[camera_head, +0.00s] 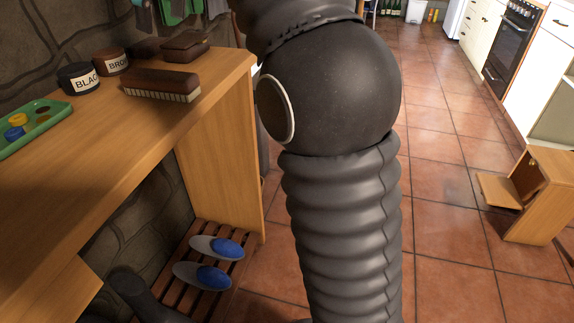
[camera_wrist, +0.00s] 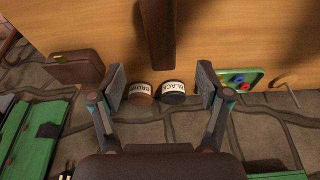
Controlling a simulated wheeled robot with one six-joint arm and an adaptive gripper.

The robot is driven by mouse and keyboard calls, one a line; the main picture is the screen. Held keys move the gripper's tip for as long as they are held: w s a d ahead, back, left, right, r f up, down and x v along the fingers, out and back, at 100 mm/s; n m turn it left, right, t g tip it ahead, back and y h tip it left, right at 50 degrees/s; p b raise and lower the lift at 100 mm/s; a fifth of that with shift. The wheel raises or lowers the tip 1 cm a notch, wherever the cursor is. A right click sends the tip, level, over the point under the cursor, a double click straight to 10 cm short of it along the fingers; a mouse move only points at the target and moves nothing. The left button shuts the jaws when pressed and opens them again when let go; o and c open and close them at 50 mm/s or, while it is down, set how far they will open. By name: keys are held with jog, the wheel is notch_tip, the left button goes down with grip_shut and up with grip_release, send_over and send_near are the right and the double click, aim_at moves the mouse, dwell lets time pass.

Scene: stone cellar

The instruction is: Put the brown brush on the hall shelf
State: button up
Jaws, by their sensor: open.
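The brown brush (camera_head: 160,86), with a dark back and pale bristles, lies bristles down on a wooden shelf top (camera_head: 150,128) in the head view. In the wrist view, a long dark brown shape at the top, which looks like the brush (camera_wrist: 158,35), lies beyond the fingertips. My gripper (camera_wrist: 160,84) is open, with its fingers wide apart and nothing held between them. It hangs over the shelf top near the wall; the tins appear between its fingers, with no contact visible. My arm hides part of the head view, and the gripper does not show there.
A black-labelled tin (camera_head: 79,78), a brown-labelled tin (camera_head: 110,62) and a brown case (camera_head: 185,45) stand near the brush. A green tray (camera_head: 36,126) holds small coloured pieces. Blue-and-grey slippers (camera_head: 215,248) lie on a slatted rack below.

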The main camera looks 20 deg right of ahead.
jog(key=s+d+f+m+t+h, duration=0.1)
jog(key=s+d+f+m, duration=0.4)
jog(key=s+f, duration=0.7)
jog(key=s+d+f+m+t+h, duration=0.1)
jog(key=s+d+f+m+t, duration=0.1)
jog(key=s+d+f+m, duration=0.3)
jog(key=s+d+f, duration=0.3)
jog(key=s+f, duration=0.4)
jog(key=f, duration=0.5)
jog(key=shift+s+d+t, duration=0.15)
jog(key=shift+s+t, duration=0.15)
jog(key=shift+s, duration=0.1)
